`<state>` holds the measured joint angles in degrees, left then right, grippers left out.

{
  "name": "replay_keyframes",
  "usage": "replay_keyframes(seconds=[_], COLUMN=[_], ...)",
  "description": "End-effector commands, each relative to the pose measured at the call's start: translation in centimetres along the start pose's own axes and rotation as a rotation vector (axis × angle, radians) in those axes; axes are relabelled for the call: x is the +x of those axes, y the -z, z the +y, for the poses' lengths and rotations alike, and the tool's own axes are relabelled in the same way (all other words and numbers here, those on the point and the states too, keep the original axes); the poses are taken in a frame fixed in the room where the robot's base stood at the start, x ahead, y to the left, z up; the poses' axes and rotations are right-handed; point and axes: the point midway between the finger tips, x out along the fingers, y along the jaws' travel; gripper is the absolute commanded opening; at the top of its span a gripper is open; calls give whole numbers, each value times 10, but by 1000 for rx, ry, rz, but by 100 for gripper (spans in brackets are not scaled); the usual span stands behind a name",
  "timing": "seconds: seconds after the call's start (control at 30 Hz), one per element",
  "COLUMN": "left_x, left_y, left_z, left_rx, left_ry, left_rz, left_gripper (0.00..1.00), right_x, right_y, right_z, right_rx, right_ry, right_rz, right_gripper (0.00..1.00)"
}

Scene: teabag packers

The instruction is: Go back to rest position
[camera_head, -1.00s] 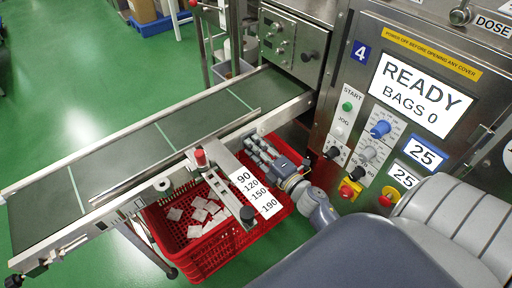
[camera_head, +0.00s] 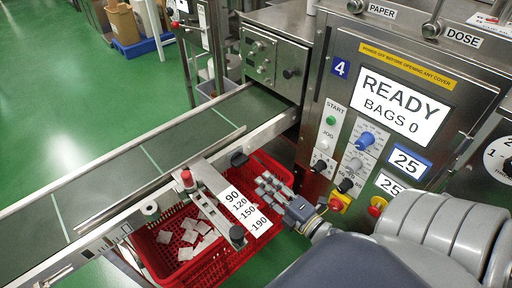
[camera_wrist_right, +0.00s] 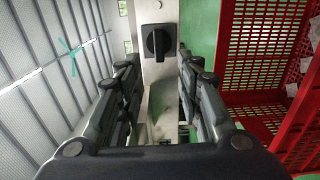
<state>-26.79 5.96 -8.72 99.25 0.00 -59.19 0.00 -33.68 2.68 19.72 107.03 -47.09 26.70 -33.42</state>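My right gripper (camera_head: 264,187) is in the head view, low beside the conveyor's guide scale and over the red crate's far end. In the right wrist view its two finger sets (camera_wrist_right: 160,82) stand apart with nothing between them. A black knob (camera_wrist_right: 158,42) on a metal bracket shows beyond the gap, apart from the fingers. My left gripper is in neither view.
The conveyor (camera_head: 110,175) runs along the left. The red crate (camera_head: 225,262) with several white teabags (camera_head: 188,236) stands under it. The packing machine's panel (camera_head: 337,150), screen reading READY, BAGS 0, is at right. Green floor (camera_head: 60,90) is clear at upper left.

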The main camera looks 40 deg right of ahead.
Motion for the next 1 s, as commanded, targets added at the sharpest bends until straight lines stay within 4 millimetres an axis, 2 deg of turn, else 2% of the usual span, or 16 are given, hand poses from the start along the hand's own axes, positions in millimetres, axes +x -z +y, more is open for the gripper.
replay_keyframes(seconds=[0.2,0.8,0.93,1.0], left_x=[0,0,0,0], left_y=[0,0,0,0], left_z=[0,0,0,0], left_rx=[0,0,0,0], left_ry=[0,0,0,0], left_rz=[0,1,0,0], left_gripper=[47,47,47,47], right_x=[-14,-14,-8,-4], right_y=[0,0,-6,-11], right_z=[0,-1,-14,-29], right_rx=[0,12,109,214], right_ry=[-1,3,37,78], right_rz=[0,-6,-69,-133], right_gripper=[33,33,33,33])
